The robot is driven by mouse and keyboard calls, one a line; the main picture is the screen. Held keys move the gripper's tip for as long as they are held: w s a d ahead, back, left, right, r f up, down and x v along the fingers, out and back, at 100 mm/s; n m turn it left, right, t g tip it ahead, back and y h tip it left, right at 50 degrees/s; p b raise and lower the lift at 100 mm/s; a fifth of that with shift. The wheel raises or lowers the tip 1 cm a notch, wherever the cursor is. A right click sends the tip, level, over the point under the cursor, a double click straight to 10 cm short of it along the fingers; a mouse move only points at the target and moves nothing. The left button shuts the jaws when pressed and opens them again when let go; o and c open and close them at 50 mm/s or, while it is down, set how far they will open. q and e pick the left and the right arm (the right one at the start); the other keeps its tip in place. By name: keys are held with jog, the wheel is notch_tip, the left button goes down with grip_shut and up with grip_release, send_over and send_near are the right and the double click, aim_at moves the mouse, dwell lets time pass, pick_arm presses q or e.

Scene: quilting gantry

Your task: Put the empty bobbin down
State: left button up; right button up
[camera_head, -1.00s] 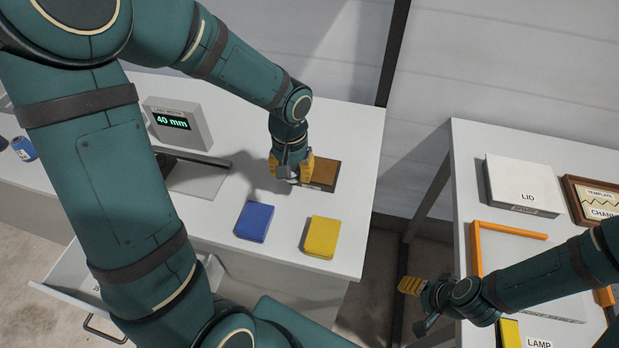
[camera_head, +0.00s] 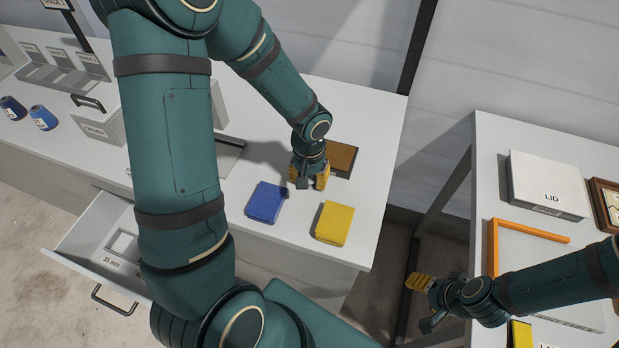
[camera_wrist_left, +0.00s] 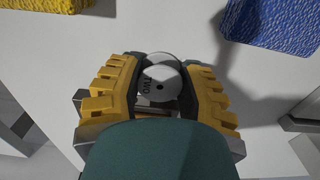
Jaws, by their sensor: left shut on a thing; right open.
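My left gripper (camera_head: 309,182) is over the white table, at the front left of a brown pad (camera_head: 342,157) and behind the blue and yellow blocks. In the left wrist view its yellow fingers (camera_wrist_left: 160,88) are shut on a pale round bobbin (camera_wrist_left: 161,68), whose end face has dark lettering and a central hole. My right gripper (camera_head: 420,284) is open and empty at the left edge of the right-hand table.
A blue block (camera_head: 266,202) and a yellow block (camera_head: 334,223) lie near the table's front edge. An open drawer (camera_head: 75,245) juts out below at the left. Blue spools (camera_head: 42,117) stand far left. The right-hand table holds a white lid box (camera_head: 545,186) and an orange frame (camera_head: 530,230).

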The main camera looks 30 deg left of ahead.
pick_arm(q)
jog(key=shift+f, duration=0.1)
jog(key=o, duration=0.8)
